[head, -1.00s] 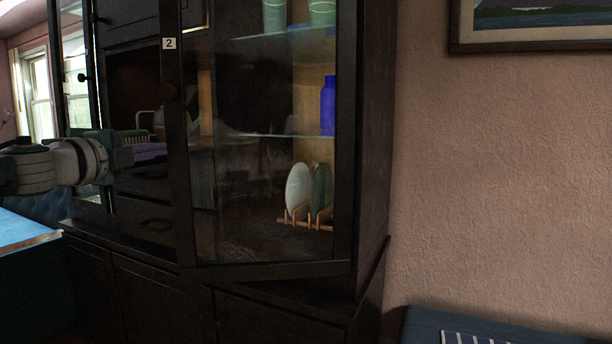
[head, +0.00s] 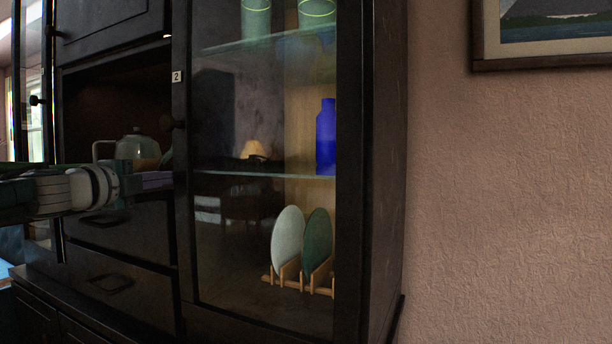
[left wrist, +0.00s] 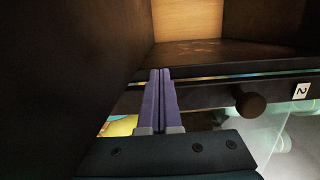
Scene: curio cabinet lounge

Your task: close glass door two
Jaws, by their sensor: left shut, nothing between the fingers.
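Glass door two (head: 182,210) has a dark frame, a clear pane, a white "2" label and a round dark knob (head: 178,123). It stands close to the cabinet front; I cannot tell whether it is fully shut. In the left wrist view, a thin bright strip runs along its frame (left wrist: 205,98), with the knob and label to the right. My left gripper (head: 158,180) is at the door's free edge, below the knob. In the left wrist view its purple fingers (left wrist: 160,85) are together and empty, overlapping the frame; contact is unclear. My right gripper is out of view.
Behind the glass are a blue bottle (head: 326,138), two plates (head: 288,240) in a wooden rack and green-banded cups. A glass teapot (head: 138,146) stands in the open niche to the left. Drawers (head: 120,285) lie below it. A framed picture hangs right.

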